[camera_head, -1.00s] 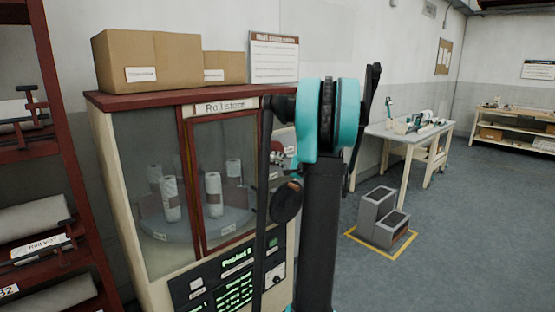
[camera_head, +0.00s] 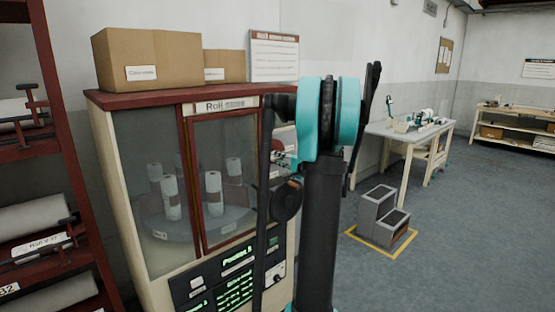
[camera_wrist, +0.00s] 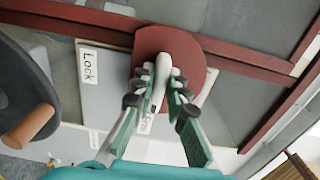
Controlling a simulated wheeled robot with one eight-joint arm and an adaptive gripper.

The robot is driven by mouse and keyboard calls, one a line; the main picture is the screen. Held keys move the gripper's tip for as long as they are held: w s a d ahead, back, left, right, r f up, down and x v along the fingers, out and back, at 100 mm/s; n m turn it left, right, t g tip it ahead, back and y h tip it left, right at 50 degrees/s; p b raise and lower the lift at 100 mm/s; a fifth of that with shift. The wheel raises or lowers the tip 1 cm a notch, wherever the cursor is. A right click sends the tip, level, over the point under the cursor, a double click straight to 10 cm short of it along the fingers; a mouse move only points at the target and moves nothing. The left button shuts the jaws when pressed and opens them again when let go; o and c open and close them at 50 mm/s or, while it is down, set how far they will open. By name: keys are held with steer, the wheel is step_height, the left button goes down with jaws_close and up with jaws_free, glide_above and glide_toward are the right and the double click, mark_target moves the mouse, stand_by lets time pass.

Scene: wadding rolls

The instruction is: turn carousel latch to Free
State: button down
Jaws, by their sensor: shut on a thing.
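In the wrist view, the carousel latch is a pale lever (camera_wrist: 165,66) on a dark red rounded plate (camera_wrist: 196,56). My gripper (camera_wrist: 164,86) is shut on the lever, with a finger on each side of it. A white "Lock" label (camera_wrist: 88,67) is to the left of the plate. A second label (camera_wrist: 146,124) lies between my fingers, and they hide most of its text. In the head view, the latch is hidden behind my arm at the right side of the Roll store cabinet (camera_head: 150,258).
White rolls (camera_head: 170,197) stand on a round carousel (camera_head: 190,226) behind the cabinet's glass. A lit control panel (camera_head: 237,270) is below. A red rack (camera_head: 62,130) stands at left. A grey step (camera_head: 383,215) and a white table (camera_head: 405,136) are at right, with open floor beyond.

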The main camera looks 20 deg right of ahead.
steer(key=c, duration=1.5)
jaws_free()
steer(key=shift+c, duration=0.2)
steer(key=shift+s, duration=0.1)
steer(key=v, duration=1.1)
steer(key=shift+s+d, duration=0.15)
steer(key=shift+s, duration=0.25)
